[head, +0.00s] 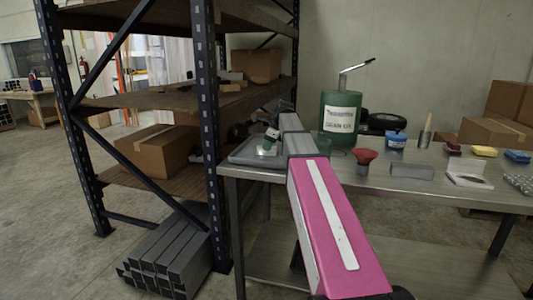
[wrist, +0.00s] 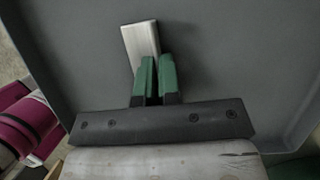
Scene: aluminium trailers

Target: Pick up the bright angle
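The bright angle (wrist: 138,41) is a short piece of pale, shiny metal at the fingertips in the wrist view. It lies over the grey tray (wrist: 230,60); whether it touches the tray floor is unclear. My gripper (wrist: 157,62) has green fingers close together, with the angle's right edge running into the narrow gap between them. It looks shut on the angle. In the head view, my gripper (head: 269,141) is low over the tray (head: 244,154) at the table's left end, and the angle is too small to make out clearly.
The metal table (head: 400,184) also holds a green canister (head: 340,112), a red funnel (head: 365,158), a grey block (head: 411,171) and a white bracket (head: 470,175). A shelf rack (head: 207,120) stands close on the left. Metal tubes (head: 165,255) lie on the floor.

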